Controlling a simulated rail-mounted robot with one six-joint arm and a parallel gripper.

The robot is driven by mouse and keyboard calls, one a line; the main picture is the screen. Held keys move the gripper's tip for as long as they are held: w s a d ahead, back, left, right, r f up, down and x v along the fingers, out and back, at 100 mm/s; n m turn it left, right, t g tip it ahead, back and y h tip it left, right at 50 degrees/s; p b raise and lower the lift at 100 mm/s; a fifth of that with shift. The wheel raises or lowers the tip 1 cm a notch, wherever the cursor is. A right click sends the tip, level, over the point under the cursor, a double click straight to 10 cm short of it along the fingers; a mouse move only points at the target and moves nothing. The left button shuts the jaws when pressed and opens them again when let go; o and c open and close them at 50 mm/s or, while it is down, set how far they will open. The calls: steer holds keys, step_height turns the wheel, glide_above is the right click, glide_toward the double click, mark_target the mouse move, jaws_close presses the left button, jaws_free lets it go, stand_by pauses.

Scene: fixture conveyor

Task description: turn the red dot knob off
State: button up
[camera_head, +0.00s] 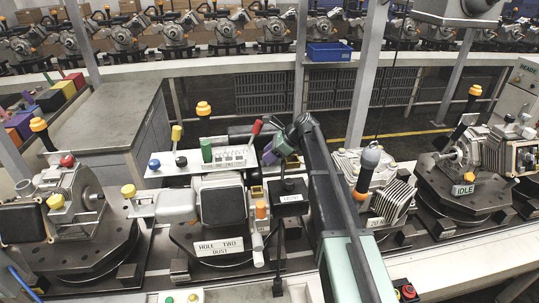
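I cannot pick out a knob clearly marked with a red dot. A red round knob (67,160) sits on top of the grey machine at the left. A small red button (408,291) is on a dark box at the bottom right. A red-handled lever (257,127) stands at the right end of the white lever panel (179,169). My arm reaches up from the bottom centre, and my gripper (270,153) is at its far end, beside the panel's right end and close to the red lever. Its fingers are too small and partly hidden to read.
The panel also carries blue (154,164), yellow (177,133) and green (206,150) handles. The "HOLE TWO DUST" fixture (219,247) stands in front. A dark post-mounted box (288,198) is close to my arm. A blue bin (329,52) sits on the rear ledge.

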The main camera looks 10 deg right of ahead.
steer(key=shift+c, duration=0.8)
steer(key=shift+w+n+g, duration=0.1)
steer(key=shift+n+g, duration=0.2)
steer(key=shift+n, duration=0.1)
steer(key=shift+w+n+g, duration=0.1)
steer(key=shift+n+g, duration=0.5)
steer(key=shift+n, duration=0.2)
steer(key=shift+n+g, duration=1.4)
steer(key=shift+n, duration=0.4)
steer(key=o, duration=0.9)
steer(key=shift+o, duration=0.2)
